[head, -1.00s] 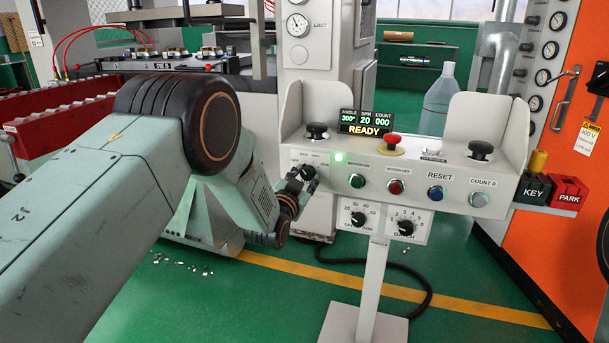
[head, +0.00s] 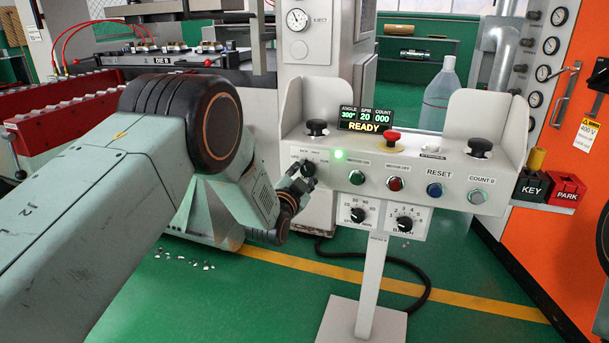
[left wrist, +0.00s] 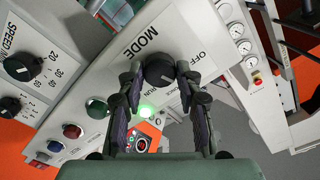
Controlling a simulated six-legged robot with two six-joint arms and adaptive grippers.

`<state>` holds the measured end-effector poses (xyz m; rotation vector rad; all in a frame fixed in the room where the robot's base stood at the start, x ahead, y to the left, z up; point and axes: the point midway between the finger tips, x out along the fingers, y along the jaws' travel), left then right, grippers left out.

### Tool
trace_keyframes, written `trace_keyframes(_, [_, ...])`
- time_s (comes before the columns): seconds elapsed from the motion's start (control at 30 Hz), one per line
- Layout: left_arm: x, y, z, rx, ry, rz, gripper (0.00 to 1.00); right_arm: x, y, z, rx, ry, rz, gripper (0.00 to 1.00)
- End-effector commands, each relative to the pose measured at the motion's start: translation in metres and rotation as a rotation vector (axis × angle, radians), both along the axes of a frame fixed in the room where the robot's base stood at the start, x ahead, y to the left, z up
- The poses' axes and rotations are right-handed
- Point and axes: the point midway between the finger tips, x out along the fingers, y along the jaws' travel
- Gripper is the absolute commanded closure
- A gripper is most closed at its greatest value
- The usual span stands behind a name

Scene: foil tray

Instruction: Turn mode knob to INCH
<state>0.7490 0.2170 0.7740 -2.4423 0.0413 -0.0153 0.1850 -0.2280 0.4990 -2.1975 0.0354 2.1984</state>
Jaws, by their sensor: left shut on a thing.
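The black mode knob (head: 308,169) sits at the left end of the white control panel (head: 455,165). It also shows in the left wrist view (left wrist: 159,71), below the word MODE, with OFF printed to one side. My left gripper (head: 301,177) is at the knob. In the left wrist view its two dark fingers (left wrist: 159,78) stand on either side of the knob and are shut on it. The fingers partly cover the smaller position labels, and I cannot tell which one the knob points at. My right gripper is not in view.
A lit green lamp (head: 339,155) is just right of the knob. A black palm button (head: 317,129) stands above it, and a red mushroom button (head: 392,137) farther right. The display (head: 365,119) reads READY. Two lower dials (head: 358,215) hang under the panel.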

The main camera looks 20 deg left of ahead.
Motion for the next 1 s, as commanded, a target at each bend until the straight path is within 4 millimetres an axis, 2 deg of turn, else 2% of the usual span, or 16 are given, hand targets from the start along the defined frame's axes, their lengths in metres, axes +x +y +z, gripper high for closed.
trace_keyframes(0.07, [-0.001,0.000,-0.002,0.000,0.004,0.000,0.97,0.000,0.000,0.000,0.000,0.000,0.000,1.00])
trace_keyframes(0.1, [-0.001,0.000,-0.002,0.000,0.004,0.000,0.63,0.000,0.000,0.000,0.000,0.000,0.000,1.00])
trace_keyframes(0.33, [0.000,0.000,-0.001,-0.001,0.002,-0.001,0.43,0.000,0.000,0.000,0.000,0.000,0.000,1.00])
trace_keyframes(0.73, [-0.004,0.000,0.000,-0.001,0.001,-0.001,0.42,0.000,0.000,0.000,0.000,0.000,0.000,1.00])
trace_keyframes(1.0, [-0.036,0.001,0.000,-0.001,0.003,0.000,0.42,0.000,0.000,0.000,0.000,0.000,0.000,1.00])
